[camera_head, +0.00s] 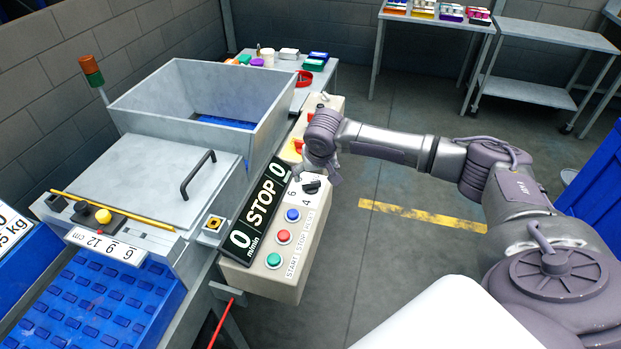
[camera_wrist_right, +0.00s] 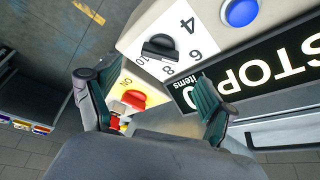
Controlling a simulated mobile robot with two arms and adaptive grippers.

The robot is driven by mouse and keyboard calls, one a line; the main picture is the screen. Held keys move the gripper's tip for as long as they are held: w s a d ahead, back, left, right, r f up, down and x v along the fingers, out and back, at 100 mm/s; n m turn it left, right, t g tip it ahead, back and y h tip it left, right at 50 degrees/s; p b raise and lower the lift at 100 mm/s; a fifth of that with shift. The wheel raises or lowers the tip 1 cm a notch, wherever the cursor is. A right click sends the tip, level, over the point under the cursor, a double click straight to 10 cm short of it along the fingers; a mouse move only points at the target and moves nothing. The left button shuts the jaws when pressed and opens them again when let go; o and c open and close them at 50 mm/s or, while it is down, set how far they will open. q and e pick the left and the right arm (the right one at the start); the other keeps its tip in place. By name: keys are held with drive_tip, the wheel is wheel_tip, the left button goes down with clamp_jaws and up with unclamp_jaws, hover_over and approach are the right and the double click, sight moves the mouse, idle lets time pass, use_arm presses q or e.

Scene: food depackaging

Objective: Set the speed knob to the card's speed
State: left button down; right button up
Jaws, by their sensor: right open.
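The black speed knob (camera_wrist_right: 159,47) sits on a white dial plate marked 4, 6, 8 and 10 in the right wrist view. It also shows in the head view (camera_head: 311,187), just below my right gripper (camera_head: 322,167). I cannot tell exactly which number it points at. In the wrist view my right gripper (camera_wrist_right: 146,82) is open, its two dark green fingers apart and empty. The knob lies beyond the fingertips, apart from them. The display (camera_head: 258,212) reads 0 m/min, STOP and 0. I cannot make out a speed card. My left gripper is not in view.
Blue, red and green buttons (camera_head: 283,237) sit on the control box (camera_head: 270,283) nearer than the knob. A red switch (camera_wrist_right: 133,97) on a yellow plate is beside the knob. A grey hopper (camera_head: 165,105) and blue conveyor (camera_head: 85,305) stand left.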

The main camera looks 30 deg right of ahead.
sight(311, 183)
drive_tip(key=x, duration=0.4)
drive_tip(key=shift+w+f, duration=0.25)
drive_tip(key=shift+f, duration=0.05)
drive_tip(key=shift+d+f, duration=0.1)
drive_tip(key=shift+f, duration=0.2)
drive_tip(key=shift+w+f, duration=0.2)
drive_tip(key=shift+f, duration=0.1)
drive_tip(key=shift+c, duration=0.5)
drive_tip(key=c, duration=1.1)
use_arm(q)
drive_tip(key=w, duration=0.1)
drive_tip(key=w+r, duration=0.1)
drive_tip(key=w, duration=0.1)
drive_tip(key=shift+p, duration=0.3)
use_arm(e)
drive_tip(key=shift+o, duration=0.2)
